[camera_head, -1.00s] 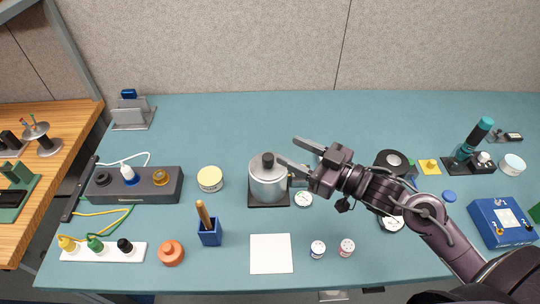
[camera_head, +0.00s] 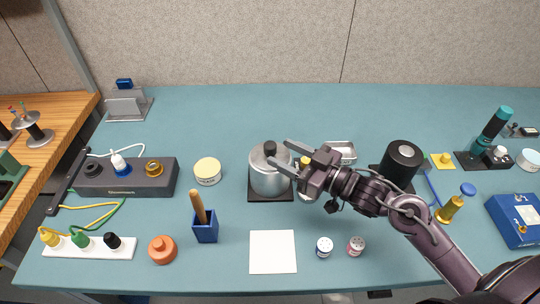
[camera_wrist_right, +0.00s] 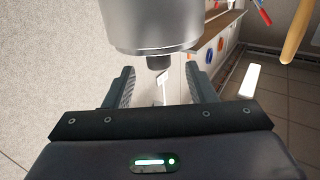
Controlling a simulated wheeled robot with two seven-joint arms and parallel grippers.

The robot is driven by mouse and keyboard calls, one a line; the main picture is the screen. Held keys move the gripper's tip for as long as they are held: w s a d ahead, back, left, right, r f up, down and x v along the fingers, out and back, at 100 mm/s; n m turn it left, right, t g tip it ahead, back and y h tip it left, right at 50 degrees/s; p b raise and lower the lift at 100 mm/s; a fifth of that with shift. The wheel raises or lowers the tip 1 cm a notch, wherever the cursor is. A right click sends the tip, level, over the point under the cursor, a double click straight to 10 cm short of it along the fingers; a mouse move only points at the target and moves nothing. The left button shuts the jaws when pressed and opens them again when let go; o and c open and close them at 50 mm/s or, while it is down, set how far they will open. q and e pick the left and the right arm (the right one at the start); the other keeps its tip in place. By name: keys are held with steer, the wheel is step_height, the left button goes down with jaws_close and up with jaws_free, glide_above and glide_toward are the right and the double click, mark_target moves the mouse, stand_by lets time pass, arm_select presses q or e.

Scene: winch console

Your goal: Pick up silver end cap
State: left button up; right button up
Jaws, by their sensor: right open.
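A silver cylindrical end cap (camera_head: 268,182) with a black knob (camera_head: 270,149) on top sits upright on a dark square base (camera_head: 271,198) near the middle of the table. My right gripper (camera_head: 279,151) is open and empty, reaching in from the right at the height of the knob. Its fingers lie over the cap's top, close to the knob. In the right wrist view, the silver body (camera_wrist_right: 155,22) and dark knob (camera_wrist_right: 159,62) lie ahead of the gripper (camera_wrist_right: 163,76), with the knob between the open fingers. Contact cannot be told. My left gripper is not in view.
A blue holder (camera_head: 205,228) with a wooden handle is front left. A black cylinder (camera_head: 402,165) stands to the right, near my arm. A white pad (camera_head: 272,252) lies in front.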

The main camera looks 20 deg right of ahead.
mark_target(270, 144)
steer(key=p+x, duration=0.1)
steer(key=x, duration=0.3)
steer(key=shift+w+f, duration=0.15)
steer(key=shift+w+a+f, duration=0.1)
steer(key=shift+w+a, duration=0.1)
steer(key=shift+a, duration=0.05)
steer(key=shift+s, duration=0.1)
steer(key=shift+c, duration=0.4)
steer(key=c, duration=0.9)
steer(key=shift+o, duration=0.2)
